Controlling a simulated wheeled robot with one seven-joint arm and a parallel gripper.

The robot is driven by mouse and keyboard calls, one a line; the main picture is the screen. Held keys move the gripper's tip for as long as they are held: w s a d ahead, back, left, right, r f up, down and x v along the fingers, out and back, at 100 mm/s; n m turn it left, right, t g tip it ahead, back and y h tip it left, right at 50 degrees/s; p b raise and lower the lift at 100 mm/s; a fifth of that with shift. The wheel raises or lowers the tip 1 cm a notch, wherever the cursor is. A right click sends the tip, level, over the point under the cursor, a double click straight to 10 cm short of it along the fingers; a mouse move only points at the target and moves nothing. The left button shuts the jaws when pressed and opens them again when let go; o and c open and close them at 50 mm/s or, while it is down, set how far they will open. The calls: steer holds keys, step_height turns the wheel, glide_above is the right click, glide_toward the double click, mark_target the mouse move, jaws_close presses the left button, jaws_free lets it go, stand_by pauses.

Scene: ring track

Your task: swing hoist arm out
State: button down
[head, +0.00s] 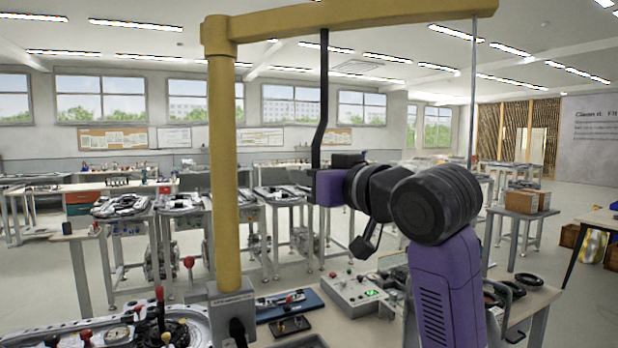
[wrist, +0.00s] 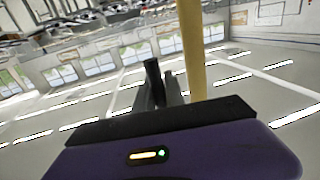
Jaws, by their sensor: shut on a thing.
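The yellow hoist has an upright post (head: 223,170) at left of centre in the head view and a long boom (head: 370,18) reaching right across the top. A bent black handle (head: 323,90) hangs from the boom. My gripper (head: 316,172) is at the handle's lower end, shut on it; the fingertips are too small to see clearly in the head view. In the wrist view, my dark fingers (wrist: 163,86) are close together, with a yellow bar (wrist: 192,45) of the hoist just behind them. A thin grey line (head: 474,90) hangs from the boom's right end, its lower end hidden behind my arm.
The bench below holds a control box (head: 355,292) with buttons, a blue tray (head: 290,304) and black rings (head: 512,288). Red-knobbed levers (head: 160,294) stand at lower left. Several worktables with metal parts fill the room behind. Open floor lies at right.

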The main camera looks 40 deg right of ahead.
steer(key=c, duration=1.4)
jaws_free()
steer(key=shift+s+d+r, duration=0.15)
steer(key=shift+s+d, duration=0.1)
steer(key=shift+w+a, duration=0.1)
steer(key=s+b, duration=0.1)
steer(key=s, duration=0.7)
steer(key=shift+a+b, duration=0.2)
steer(key=shift+b, duration=0.15)
steer(key=shift+w, duration=0.1)
steer(key=shift+c, duration=0.5)
